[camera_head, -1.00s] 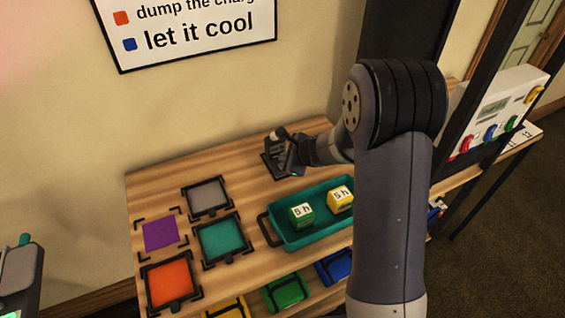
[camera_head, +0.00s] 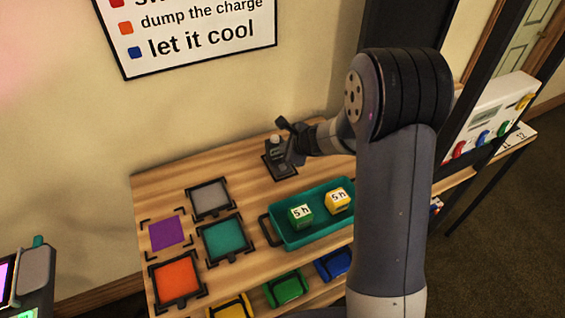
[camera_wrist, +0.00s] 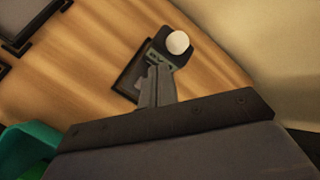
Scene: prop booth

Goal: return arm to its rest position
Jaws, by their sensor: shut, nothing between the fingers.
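My gripper (camera_head: 294,152) is over the back of the wooden table, at the end of my bent grey arm. In the wrist view its two fingers (camera_wrist: 157,84) are together with nothing between them. Just beyond the fingertips is a small dark device with a white round knob (camera_wrist: 178,42). In the head view the device (camera_head: 281,170) stands at the back of the table, partly behind my gripper. I cannot tell whether the fingers touch it.
A teal tray (camera_head: 264,228) holds a green cube (camera_head: 301,216) and a yellow cube (camera_head: 338,201). Grey (camera_head: 209,199), purple (camera_head: 167,233), teal (camera_head: 224,240) and orange (camera_head: 177,280) framed squares lie left. Coloured bins (camera_head: 286,288) sit below. A dark post (camera_head: 402,25) stands behind my arm.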

